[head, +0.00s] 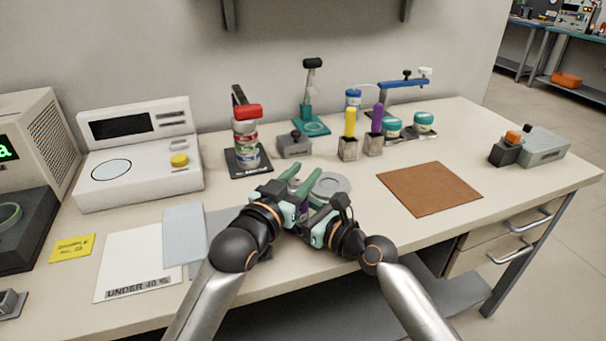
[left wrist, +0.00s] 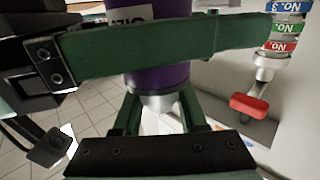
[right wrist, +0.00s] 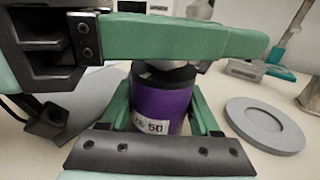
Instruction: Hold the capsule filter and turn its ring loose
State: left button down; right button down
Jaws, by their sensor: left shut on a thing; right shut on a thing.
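The capsule filter (head: 303,208) is a dark purple cylinder, held between my two grippers above the front of the bench and mostly hidden by them in the head view. In the left wrist view its purple body (left wrist: 158,82) has a silver tapering end (left wrist: 160,103). In the right wrist view its body (right wrist: 160,107) shows a white label reading 50 and a dark band at its top edge. My left gripper (head: 298,187) is shut on the filter. My right gripper (head: 318,214) is also shut on it, close beside the left. I cannot tell which part is the ring.
A round grey dish (head: 332,184) lies just behind my grippers. Yellow and purple-handled tools (head: 350,122) stand behind right. A brown mat (head: 430,188) lies right, with free bench around it. Papers (head: 135,262) lie left.

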pick_arm(q)
jog(key=shift+s+d+f, duration=0.1)
jog(key=shift+d, duration=0.05)
jog(key=c, duration=0.9)
grip_release()
jog(key=o, duration=0.5)
jog(key=shift+c, duration=0.2)
jog(key=v, duration=1.2)
